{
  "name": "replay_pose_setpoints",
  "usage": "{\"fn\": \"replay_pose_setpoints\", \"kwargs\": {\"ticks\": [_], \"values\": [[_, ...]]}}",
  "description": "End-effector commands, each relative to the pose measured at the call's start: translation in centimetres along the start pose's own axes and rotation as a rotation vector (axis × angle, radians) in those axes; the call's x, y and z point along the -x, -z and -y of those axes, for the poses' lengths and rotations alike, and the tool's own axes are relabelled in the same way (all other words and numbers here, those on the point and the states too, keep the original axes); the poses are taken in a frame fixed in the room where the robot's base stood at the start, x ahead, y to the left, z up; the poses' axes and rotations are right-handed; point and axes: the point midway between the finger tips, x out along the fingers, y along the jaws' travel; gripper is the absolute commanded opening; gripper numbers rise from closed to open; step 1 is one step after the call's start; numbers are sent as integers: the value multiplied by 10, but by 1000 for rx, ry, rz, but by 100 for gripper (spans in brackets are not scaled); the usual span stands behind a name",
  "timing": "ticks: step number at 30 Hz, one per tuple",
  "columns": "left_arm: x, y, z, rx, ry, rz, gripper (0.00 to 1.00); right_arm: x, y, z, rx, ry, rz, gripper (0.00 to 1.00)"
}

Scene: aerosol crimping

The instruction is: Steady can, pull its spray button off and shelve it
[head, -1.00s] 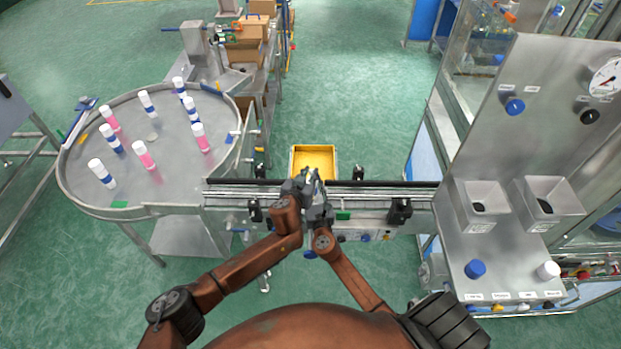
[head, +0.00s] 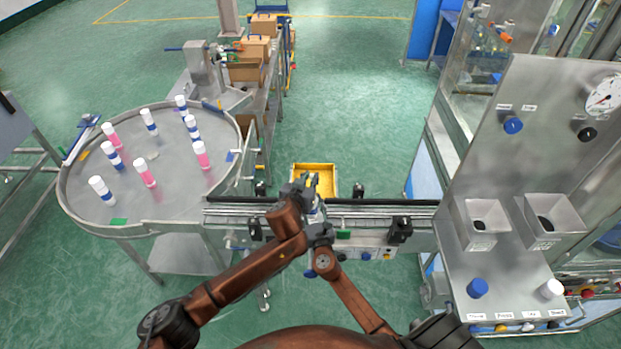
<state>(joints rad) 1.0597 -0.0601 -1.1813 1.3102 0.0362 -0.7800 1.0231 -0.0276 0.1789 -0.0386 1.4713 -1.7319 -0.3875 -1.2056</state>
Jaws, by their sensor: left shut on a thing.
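A small can (head: 317,212) with white and blue on it stands at the conveyor in the middle of the head view, mostly hidden by my grippers. My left gripper (head: 304,186) is at the can's upper end and is shut on what seems to be its spray button, which is too small and covered to make out. My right gripper (head: 318,234) is lower, close against the near side of the can. Its fingers are hidden, so I cannot tell whether it grips the can.
A conveyor (head: 375,208) runs behind my grippers, with a yellow bin (head: 327,180) beyond it. At left a round table (head: 180,190) carries several pink or blue cans with white caps. At right a metal panel (head: 540,130) has two hoppers and a blue knob (head: 477,288).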

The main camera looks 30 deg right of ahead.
Motion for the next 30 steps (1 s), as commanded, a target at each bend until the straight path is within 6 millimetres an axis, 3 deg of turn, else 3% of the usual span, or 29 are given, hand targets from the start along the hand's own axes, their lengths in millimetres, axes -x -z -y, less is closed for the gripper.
{"fn": "replay_pose_setpoints", "kwargs": {"ticks": [30], "values": [[12,29,0,1,-1,-1,4,0,1,0,0,0,-1,3]]}}
